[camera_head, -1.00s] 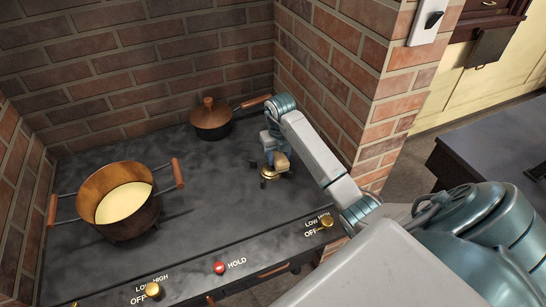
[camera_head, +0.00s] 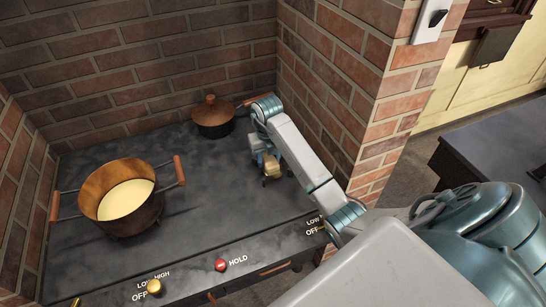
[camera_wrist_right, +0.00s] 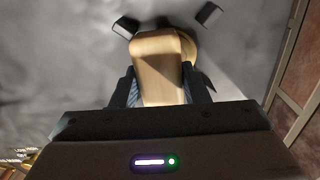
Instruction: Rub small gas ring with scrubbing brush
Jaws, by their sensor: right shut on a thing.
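My right gripper (camera_head: 266,159) is shut on the scrubbing brush (camera_head: 272,167), a tan wooden block. In the right wrist view the brush (camera_wrist_right: 160,68) stands out between the two dark fingers (camera_wrist_right: 160,92), its far end over the small gas ring. The brass-coloured disc of the ring (camera_wrist_right: 189,50) shows partly beside the brush, with dark prongs (camera_wrist_right: 208,14) around it. The brush hides much of the ring, and I cannot tell whether its bristles touch it. In the head view the gripper and brush mostly cover the ring. My left gripper is not in view.
A large copper pot (camera_head: 120,202) with pale yellow contents stands on the left of the dark hob (camera_head: 200,205). A smaller lidded pan (camera_head: 213,119) stands at the back, close to my right wrist. Brick walls (camera_head: 340,90) bound the hob at back and right. Knobs line the front.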

